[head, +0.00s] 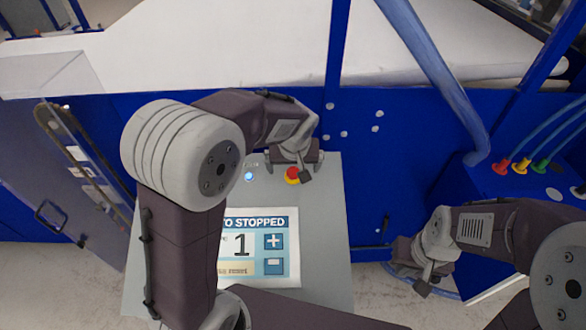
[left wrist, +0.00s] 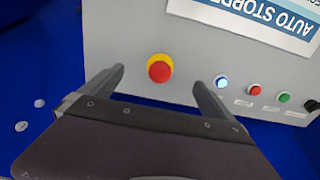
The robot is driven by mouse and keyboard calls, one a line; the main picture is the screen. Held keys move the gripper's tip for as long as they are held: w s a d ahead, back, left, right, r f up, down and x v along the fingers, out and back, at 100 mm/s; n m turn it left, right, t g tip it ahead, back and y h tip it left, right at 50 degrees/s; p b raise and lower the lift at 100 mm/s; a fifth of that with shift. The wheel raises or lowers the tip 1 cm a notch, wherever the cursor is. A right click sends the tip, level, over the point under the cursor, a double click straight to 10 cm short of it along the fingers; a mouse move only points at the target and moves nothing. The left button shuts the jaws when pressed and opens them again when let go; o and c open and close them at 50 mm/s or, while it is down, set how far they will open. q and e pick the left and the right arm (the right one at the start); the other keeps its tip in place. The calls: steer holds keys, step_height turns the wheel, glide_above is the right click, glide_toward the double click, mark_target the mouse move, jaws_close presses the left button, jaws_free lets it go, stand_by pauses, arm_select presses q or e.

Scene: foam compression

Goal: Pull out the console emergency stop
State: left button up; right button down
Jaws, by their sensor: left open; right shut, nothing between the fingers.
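The console emergency stop (head: 292,174) is a red mushroom button on a yellow collar, near the top of the grey console panel (head: 325,215). My left gripper (head: 290,167) is over it and partly hides it in the head view. In the left wrist view the emergency stop (left wrist: 159,69) appears between the tips of my open left gripper (left wrist: 157,79). I see no finger touching it; the exact gap is unclear. My right gripper (head: 416,274) is shut and empty, right of the console.
The console screen (head: 262,245) shows "STOPPED". A lit blue light (left wrist: 221,81), a red button (left wrist: 254,90) and a green button (left wrist: 283,97) sit in a row beside the emergency stop. A blue frame (head: 390,130) stands behind; coloured hose fittings (head: 520,166) are at right.

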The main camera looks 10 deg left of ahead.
arm_select(q)
steer(key=p+v, duration=0.1)
steer(key=v, duration=0.2)
steer(key=shift+s+r+p, duration=0.15)
steer(key=shift+r+p, duration=0.15)
steer(key=shift+r, duration=0.05)
